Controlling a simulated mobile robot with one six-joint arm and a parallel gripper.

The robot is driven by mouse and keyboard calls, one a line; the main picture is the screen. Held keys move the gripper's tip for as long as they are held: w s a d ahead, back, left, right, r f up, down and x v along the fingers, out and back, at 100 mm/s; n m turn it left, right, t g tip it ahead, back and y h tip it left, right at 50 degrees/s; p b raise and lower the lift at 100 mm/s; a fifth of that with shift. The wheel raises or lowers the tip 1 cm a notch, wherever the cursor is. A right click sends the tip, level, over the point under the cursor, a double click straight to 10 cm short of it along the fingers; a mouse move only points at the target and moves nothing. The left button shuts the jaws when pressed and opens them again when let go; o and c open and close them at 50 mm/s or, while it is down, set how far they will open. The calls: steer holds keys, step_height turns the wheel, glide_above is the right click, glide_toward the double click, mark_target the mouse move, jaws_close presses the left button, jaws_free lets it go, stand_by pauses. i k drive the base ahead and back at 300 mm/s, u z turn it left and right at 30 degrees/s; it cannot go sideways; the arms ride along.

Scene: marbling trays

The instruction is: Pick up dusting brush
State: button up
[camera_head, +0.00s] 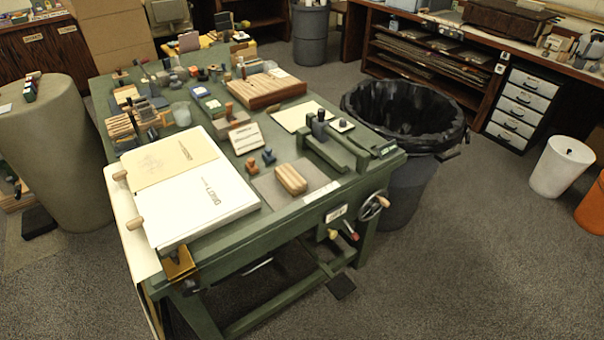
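I cannot make out a dusting brush for certain. The green worktable (300,222) holds many small tools and blocks. A rounded, striped wooden block (291,179) lies on a grey plate near the table's front edge; no bristles show, so I cannot tell if it is a brush. A striped block (122,131) stands at the table's left edge among dark pieces, too small to identify. My gripper is not in view.
A large white board (205,205) covers the table's front left. A black-lined bin (405,180) stands against its right side. A tall grey pedestal (50,150) is at left. Carpet at front right is clear, with a white bin (560,170) beyond.

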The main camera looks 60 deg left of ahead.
mark_target(293, 182)
steer(key=u, duration=0.3)
steer(key=i, duration=0.35)
steer(key=u, duration=0.2)
steer(key=k, duration=0.1)
steer(key=u, duration=1.85)
steer(key=k, duration=0.25)
steer(key=u, duration=2)
